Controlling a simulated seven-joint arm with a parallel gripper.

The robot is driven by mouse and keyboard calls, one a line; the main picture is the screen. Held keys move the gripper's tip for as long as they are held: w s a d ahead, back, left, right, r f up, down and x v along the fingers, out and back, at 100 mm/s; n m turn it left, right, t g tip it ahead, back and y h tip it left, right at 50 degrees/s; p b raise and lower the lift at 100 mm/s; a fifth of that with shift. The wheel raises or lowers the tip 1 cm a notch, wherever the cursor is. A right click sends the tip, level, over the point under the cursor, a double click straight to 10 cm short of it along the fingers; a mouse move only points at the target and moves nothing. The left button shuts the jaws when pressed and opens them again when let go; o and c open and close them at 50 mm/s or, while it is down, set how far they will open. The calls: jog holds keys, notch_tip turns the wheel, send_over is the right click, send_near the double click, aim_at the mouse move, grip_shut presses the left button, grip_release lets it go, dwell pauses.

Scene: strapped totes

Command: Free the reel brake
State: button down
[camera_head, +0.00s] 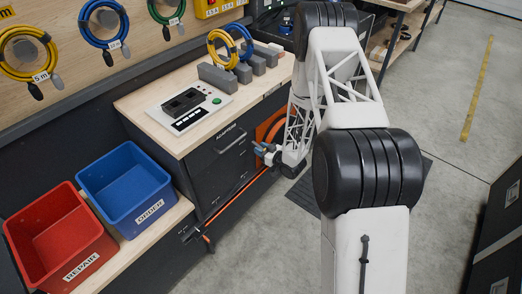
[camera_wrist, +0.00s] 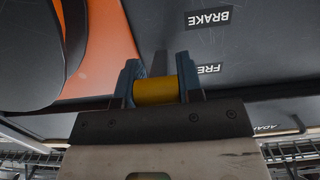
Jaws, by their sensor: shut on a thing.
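In the wrist view, a yellow cylindrical knob (camera_wrist: 155,91) sits between the two blue fingers of my gripper (camera_wrist: 158,80), which is shut on it. The reel (camera_wrist: 108,50), orange and black, shows at upper left; part of its orange side (camera_head: 268,127) shows behind my arm in the head view. A BRAKE label (camera_wrist: 209,18) and a label reading FRE (camera_wrist: 209,69) are on the dark panel right of the fingers. The knob is nearer the FRE label. In the head view my gripper (camera_head: 259,149) is at the cabinet front; the knob cannot be made out there.
A wooden bench (camera_head: 150,124) carries a control box (camera_head: 190,105) and grey holders with coiled cables. A red REPAIR tote (camera_head: 60,235) and a blue ORDER tote (camera_head: 125,190) stand at left. An orange cable (camera_head: 238,193) runs along the cabinet front.

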aim_at(256, 144)
jog(key=shift+r+g+h, duration=1)
jog(key=shift+g+h, duration=0.2)
jog(key=shift+w+a+r+g+h, duration=0.15)
jog(key=shift+r+g+h, duration=0.45)
jog(key=shift+g+h, duration=0.3)
jog(key=shift+r, duration=0.1)
jog(key=c, duration=0.8)
grip_release()
jog(key=shift+o, duration=0.2)
jog(key=v, duration=0.7)
jog(key=shift+s+d+r, duration=0.2)
jog(key=shift+s+r, duration=0.05)
